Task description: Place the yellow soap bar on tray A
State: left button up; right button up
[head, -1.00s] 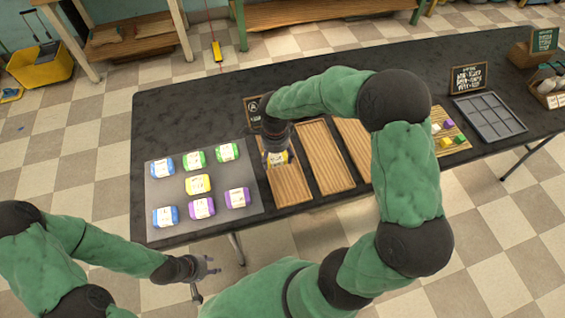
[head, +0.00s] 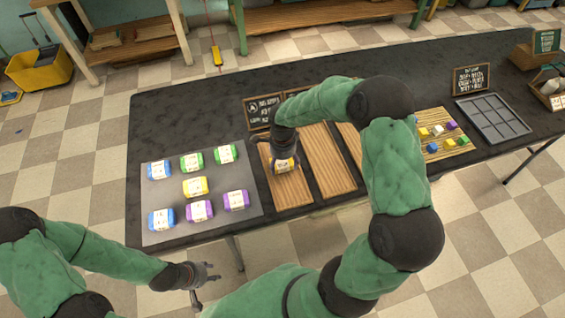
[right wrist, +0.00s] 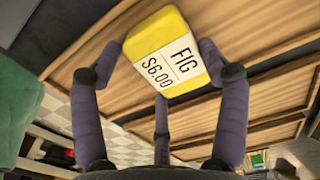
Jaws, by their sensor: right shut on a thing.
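My right gripper (head: 284,157) is shut on a yellow soap bar (head: 283,166) over tray A (head: 290,198), the leftmost wooden tray. I cannot tell whether the bar touches the tray. Another yellow soap bar (head: 195,187) lies on the grey mat (head: 165,195). My left gripper (head: 203,277) is open and empty, in front of the table.
Several blue, green and purple soap bars lie on the mat. A sign (head: 263,109) with an A stands behind tray A. More wooden trays (head: 328,165) lie to the right, partly hidden by my right arm. A board with coloured cubes (head: 450,125) and a grey divided tray (head: 493,115) are farther right.

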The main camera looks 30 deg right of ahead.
aim_at(283, 164)
jog(key=shift+f, duration=0.15)
jog(key=o, duration=1.2)
notch_tip(283, 164, up, 12)
jog(key=p, duration=0.4)
